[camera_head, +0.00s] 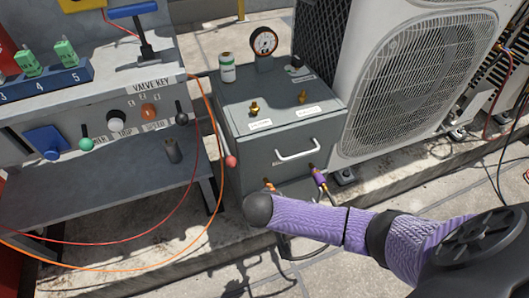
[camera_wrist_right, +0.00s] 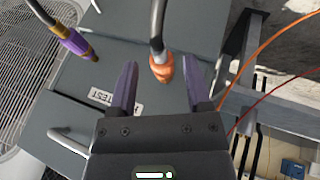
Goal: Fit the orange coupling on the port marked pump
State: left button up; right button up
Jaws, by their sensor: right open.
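The orange coupling (camera_head: 268,185) is at a dark hose end at the lower front of the grey box (camera_head: 255,160). In the right wrist view the orange coupling (camera_wrist_right: 162,68) shows between the tips of my right gripper (camera_wrist_right: 161,66). The fingers are open, with a gap on both sides; I cannot tell its depth between them. In the head view this gripper is hidden. Two brass ports, left (camera_head: 254,108) and right (camera_head: 302,97), stand on the box top, each beside a small label too small to read. My left gripper is not in view.
A purple coupling (camera_head: 318,176) on another hose is beside the orange one. A bench (camera_head: 95,210) with a control panel stands left. A condenser (camera_head: 410,75) stands right.

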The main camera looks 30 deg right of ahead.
jog(key=shift+b+x, duration=0.4)
jog(key=shift+x, duration=0.7)
jog(key=shift+r, duration=0.1)
grip_shut()
jog(key=shift+a, duration=0.1)
jog(key=shift+w, duration=0.1)
dwell(0.9)
